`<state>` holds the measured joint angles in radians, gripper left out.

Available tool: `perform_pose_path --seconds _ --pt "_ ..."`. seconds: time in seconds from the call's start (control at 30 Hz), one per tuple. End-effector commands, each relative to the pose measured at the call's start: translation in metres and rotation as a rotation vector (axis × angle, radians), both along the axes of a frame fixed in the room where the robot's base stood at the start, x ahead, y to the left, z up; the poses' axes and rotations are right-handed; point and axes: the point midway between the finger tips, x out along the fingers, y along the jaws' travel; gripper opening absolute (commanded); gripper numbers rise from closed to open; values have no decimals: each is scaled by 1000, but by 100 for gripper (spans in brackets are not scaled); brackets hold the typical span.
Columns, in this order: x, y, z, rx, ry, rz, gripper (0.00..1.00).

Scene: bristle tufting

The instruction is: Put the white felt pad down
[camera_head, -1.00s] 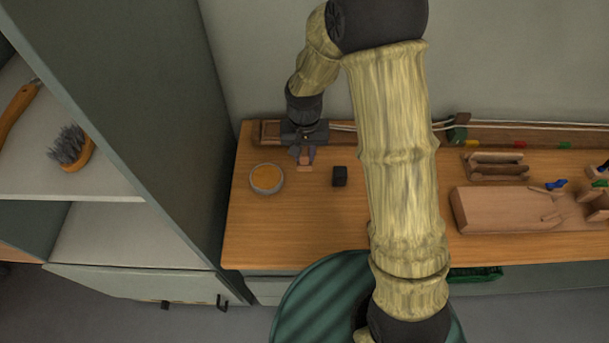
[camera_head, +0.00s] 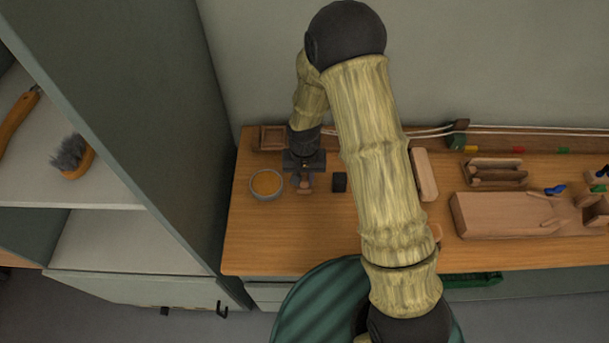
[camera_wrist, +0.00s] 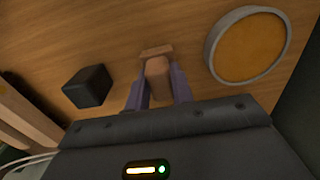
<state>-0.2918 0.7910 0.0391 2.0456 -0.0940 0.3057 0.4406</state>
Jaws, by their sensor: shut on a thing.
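My gripper (camera_wrist: 158,90) is shut on a small tan, wood-coloured piece (camera_wrist: 157,76), with a wider bar at its far end. In the head view the gripper (camera_head: 304,184) is low over the left part of the wooden bench (camera_head: 245,235), between a round dish and a black cube. I cannot tell whether the held piece touches the bench. No white felt surface shows; if it is on the held piece, it is hidden from view.
A grey round dish with amber contents (camera_head: 267,184) stands close on the left, a black cube (camera_head: 340,182) on the right. A small wooden tray (camera_head: 272,139) is behind. A tall cabinet (camera_head: 150,130) borders the bench on the left. Bench front is clear.

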Motion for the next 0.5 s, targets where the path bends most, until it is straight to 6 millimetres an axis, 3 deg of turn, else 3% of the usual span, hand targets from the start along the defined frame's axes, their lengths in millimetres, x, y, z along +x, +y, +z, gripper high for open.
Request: perform_pose_path --seconds 0.3,0.33,0.43,0.5 --pt "0 -1 -3 0 -1 -2 2" --pt "1 -1 -3 0 -1 -2 25" --pt "1 -1 -2 0 -1 -3 45" --pt "1 -1 -2 0 -1 -3 45"
